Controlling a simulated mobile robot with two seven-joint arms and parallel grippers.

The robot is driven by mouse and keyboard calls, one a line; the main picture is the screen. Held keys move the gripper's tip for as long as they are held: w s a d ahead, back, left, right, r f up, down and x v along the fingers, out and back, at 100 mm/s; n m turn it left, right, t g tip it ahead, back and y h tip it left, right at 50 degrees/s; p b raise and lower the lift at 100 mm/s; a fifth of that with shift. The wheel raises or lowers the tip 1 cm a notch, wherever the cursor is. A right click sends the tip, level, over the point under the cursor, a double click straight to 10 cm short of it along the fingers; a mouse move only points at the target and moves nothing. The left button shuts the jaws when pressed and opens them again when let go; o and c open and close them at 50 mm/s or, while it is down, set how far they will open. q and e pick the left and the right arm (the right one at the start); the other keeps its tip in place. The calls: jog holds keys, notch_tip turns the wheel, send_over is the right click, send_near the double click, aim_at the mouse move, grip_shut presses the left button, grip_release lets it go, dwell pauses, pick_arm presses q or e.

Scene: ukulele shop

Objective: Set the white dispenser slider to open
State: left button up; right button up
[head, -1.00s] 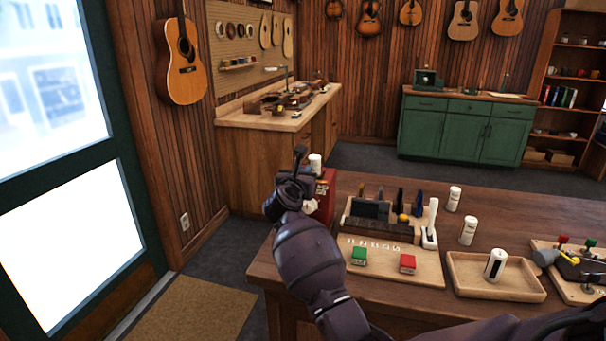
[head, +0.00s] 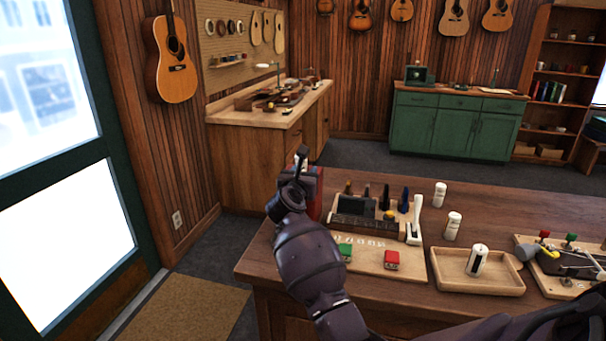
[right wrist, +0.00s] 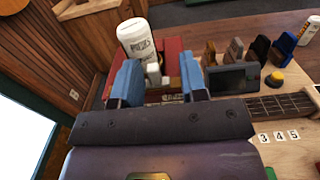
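The red dispenser box (right wrist: 172,58) stands at the left end of the workbench. In the head view it shows as a red edge (head: 316,195) behind my right gripper (head: 300,165). A small white slider piece (right wrist: 153,72) shows at the box's front in the right wrist view. A white lettered canister (right wrist: 137,38) stands just behind it. My right gripper (right wrist: 158,82) is open, its blue fingers on either side of the white piece with visible gaps. I cannot tell the slider's setting. My left gripper is out of view.
Right of the box, a wooden holder (head: 348,222) carries a dark screen and upright tools. A board with a green block (head: 345,252) and red block (head: 392,260) lies in front. A wooden tray (head: 450,280) holds a white bottle (head: 478,260); more white bottles stand behind.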

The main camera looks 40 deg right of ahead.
jog(key=shift+w+a, duration=0.1)
jog(key=shift+a, duration=0.1)
jog(key=v, duration=1)
jog(key=shift+s+a+b, duration=0.15)
jog(key=shift+s+b, duration=0.15)
jog(key=shift+b, duration=0.15)
